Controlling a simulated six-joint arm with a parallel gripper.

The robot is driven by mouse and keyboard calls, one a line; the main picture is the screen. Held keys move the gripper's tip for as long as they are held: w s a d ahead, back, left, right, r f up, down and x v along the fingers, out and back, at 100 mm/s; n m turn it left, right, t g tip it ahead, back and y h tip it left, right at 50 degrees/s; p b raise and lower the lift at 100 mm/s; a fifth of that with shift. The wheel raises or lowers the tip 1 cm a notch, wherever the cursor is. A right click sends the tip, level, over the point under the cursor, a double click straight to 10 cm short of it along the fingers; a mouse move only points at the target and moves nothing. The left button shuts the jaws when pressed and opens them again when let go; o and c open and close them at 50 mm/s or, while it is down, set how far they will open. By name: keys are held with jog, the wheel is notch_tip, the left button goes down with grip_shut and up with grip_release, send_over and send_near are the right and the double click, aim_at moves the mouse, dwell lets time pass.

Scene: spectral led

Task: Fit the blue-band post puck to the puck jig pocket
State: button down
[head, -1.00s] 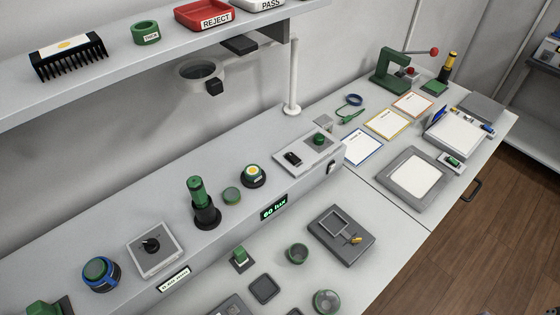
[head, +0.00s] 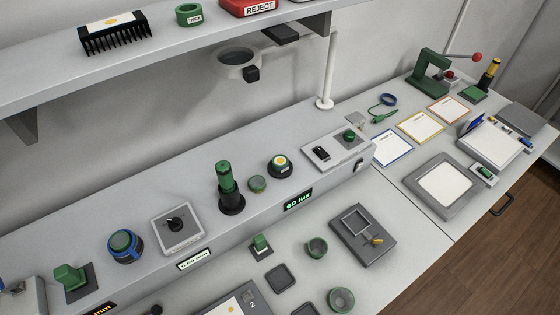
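A grey block (head: 374,248) with a square recess and a small brass-coloured piece lies on the bench right of centre; it looks like the puck jig, and its recess looks empty. A dark round piece with a blue band and green top (head: 125,247) sits on the raised ledge at left. I cannot tell whether it is the blue-band post puck. My gripper is not in view.
A shelf with a red REJECT tray (head: 248,8) overhangs the ledge. A magnifier ring (head: 236,64) hangs beneath it. A green post (head: 227,185) and a switch plate (head: 178,228) stand on the ledge. A grey tray (head: 444,208) and a green press (head: 432,75) are at right.

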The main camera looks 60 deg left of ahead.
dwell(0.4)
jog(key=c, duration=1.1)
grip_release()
